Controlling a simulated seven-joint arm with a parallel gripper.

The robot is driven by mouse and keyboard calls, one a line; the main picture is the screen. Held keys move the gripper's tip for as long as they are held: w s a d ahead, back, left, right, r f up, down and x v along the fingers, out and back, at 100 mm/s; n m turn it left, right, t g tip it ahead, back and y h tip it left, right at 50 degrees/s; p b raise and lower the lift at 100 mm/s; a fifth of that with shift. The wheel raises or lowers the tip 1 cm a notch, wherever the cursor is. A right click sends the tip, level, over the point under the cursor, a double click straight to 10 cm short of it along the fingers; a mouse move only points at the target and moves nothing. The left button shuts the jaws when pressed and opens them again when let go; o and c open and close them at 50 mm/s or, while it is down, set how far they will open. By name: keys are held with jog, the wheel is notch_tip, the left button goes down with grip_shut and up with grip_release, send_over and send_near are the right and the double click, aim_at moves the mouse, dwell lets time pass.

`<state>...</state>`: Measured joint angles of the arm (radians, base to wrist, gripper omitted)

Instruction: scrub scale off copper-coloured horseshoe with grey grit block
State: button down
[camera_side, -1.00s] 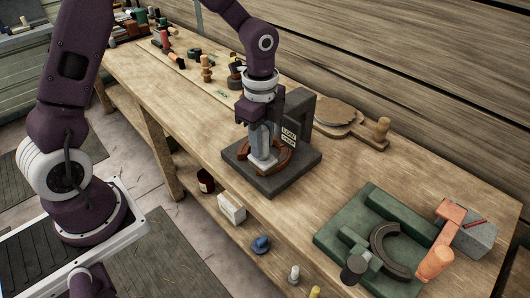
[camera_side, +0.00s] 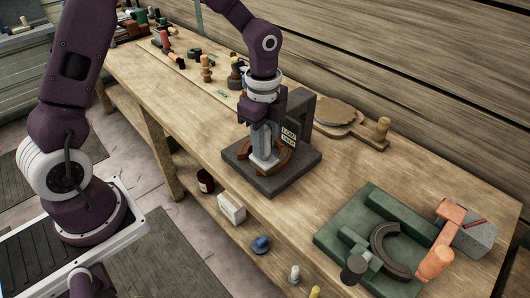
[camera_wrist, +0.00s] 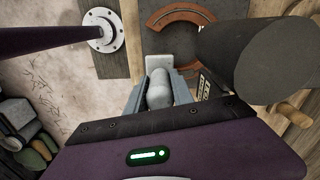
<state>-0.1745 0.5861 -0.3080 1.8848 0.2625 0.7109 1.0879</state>
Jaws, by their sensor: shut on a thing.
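The copper-coloured horseshoe (camera_side: 286,158) lies on a dark square base plate (camera_side: 282,184) on the bench. Part of it also shows at the top of the wrist view (camera_wrist: 182,15). My gripper (camera_side: 265,131) is shut on the grey grit block (camera_side: 264,158), by its upright grey grip. The block's flat foot is low over the horseshoe and hides part of it in the side view. I cannot tell whether it touches. In the wrist view the grip sits between the fingers (camera_wrist: 159,92), with the block's pale foot (camera_wrist: 158,62) beyond.
A dark upright post (camera_side: 301,108) with a white label stands right behind the gripper. A green fixture (camera_side: 337,236) with a dark horseshoe (camera_side: 381,248) and an orange-handled tool (camera_side: 442,245) are at the right. A wooden board (camera_side: 338,118) lies behind.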

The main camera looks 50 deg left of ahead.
jog(key=shift+w+d+r, duration=0.1)
jog(key=shift+w+d, duration=0.3)
jog(key=shift+w, duration=0.45)
jog(key=shift+w+d, duration=0.3)
jog(key=shift+w, duration=0.3)
jog(key=shift+s, duration=0.1)
jog(key=shift+s+a, duration=0.4)
jog(key=shift+s, duration=0.4)
